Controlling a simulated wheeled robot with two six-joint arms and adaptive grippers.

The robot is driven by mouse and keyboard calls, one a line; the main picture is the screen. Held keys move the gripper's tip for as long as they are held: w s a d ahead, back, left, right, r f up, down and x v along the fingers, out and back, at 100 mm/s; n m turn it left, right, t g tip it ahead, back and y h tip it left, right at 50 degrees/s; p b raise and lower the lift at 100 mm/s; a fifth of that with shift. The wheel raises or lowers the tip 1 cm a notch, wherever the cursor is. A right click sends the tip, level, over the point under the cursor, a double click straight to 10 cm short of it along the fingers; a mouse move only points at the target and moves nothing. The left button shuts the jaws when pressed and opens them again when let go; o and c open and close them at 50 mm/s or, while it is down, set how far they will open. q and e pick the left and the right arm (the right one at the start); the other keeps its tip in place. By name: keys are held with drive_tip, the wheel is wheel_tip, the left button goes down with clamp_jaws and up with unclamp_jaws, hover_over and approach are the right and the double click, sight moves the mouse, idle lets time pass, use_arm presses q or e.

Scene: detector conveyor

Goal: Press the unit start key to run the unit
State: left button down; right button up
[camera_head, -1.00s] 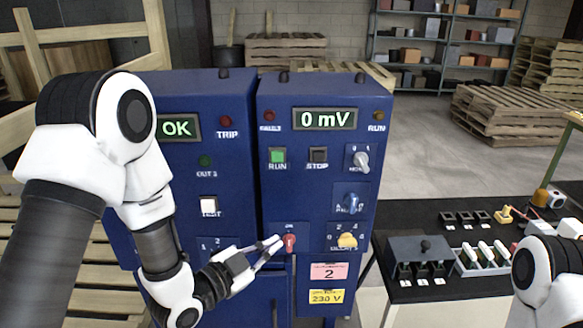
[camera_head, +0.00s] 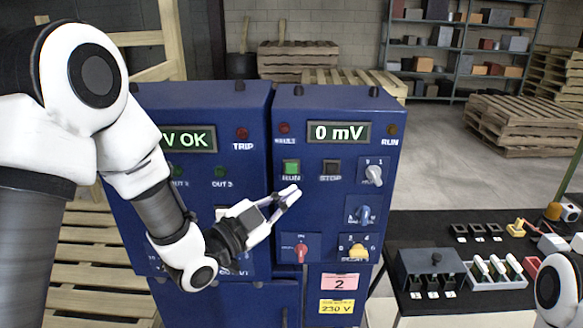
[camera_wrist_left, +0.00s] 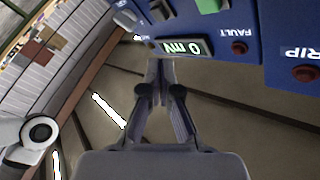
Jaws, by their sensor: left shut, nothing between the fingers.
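The green RUN key (camera_head: 291,168) is on the right blue cabinet, under the display (camera_head: 338,132) that reads 0 mV. The dark STOP key (camera_head: 331,168) sits right of it. My left gripper (camera_head: 292,192) is shut and empty, its tips in front of the panel just below the RUN label. I cannot tell how far the tips are from the panel. In the left wrist view the shut fingers (camera_wrist_left: 160,75) point toward the upside-down 0 mV display (camera_wrist_left: 183,47); a green key (camera_wrist_left: 208,5) shows at the top edge. My right gripper is out of view.
The left cabinet (camera_head: 260,110) stands beside. A black bench (camera_head: 410,235) with switch boxes is at the right.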

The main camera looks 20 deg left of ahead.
sight(291, 168)
use_arm(q)
drive_tip(key=w, duration=0.2)
drive_tip(key=w+a, duration=0.1)
drive_tip(key=w, duration=0.1)
drive_tip(key=w+a+p, duration=0.1)
drive_tip(key=w, duration=0.1)
drive_tip(key=shift+w, duration=0.35)
drive_tip(key=shift+w, duration=0.1)
idle(0.9)
drive_tip(key=shift+w+a+b, duration=0.1)
drive_tip(key=shift+w+b, duration=0.15)
drive_tip(key=shift+b, duration=0.05)
drive_tip(key=shift+w+a, duration=0.15)
drive_tip(key=shift+w, duration=0.35)
idle(0.6)
drive_tip(key=shift+s, duration=0.1)
drive_tip(key=shift+s+d+b, duration=0.3)
drive_tip(key=shift+s+b, duration=0.2)
drive_tip(key=shift+s, duration=0.3)
